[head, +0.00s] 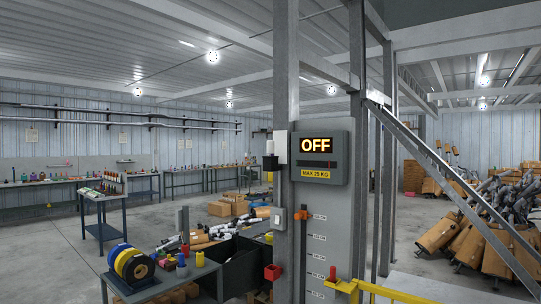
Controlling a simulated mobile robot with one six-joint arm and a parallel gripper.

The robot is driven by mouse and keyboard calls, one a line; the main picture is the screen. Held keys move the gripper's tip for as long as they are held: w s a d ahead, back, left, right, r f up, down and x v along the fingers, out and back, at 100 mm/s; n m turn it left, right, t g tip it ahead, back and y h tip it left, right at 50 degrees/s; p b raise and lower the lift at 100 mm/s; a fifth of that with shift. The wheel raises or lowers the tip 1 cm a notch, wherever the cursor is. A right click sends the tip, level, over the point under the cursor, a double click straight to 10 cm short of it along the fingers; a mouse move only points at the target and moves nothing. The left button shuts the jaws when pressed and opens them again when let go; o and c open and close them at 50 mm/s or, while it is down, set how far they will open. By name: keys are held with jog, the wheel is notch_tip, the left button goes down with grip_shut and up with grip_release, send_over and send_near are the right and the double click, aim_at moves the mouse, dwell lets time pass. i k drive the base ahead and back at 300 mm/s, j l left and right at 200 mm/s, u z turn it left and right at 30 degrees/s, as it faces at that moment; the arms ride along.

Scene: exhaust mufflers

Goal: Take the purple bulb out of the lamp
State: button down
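I cannot make out a purple bulb in the head view. Several round ceiling lamps (213,56) glow white, and none looks purple. A small black and white fixture (270,160) is on the left side of the grey post; I cannot tell whether it is a lamp. My gripper is not in view.
A grey panel with an "OFF" display (317,145) stands close in front, with a yellow rail (385,292) at its foot. A table with cable spools (133,268) is at lower left, a small dark table (104,215) behind it. Muffler parts (480,215) are heaped at right.

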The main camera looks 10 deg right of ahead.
aim_at(269, 144)
jog(key=i+j+u, duration=0.15)
jog(key=i, duration=1.6)
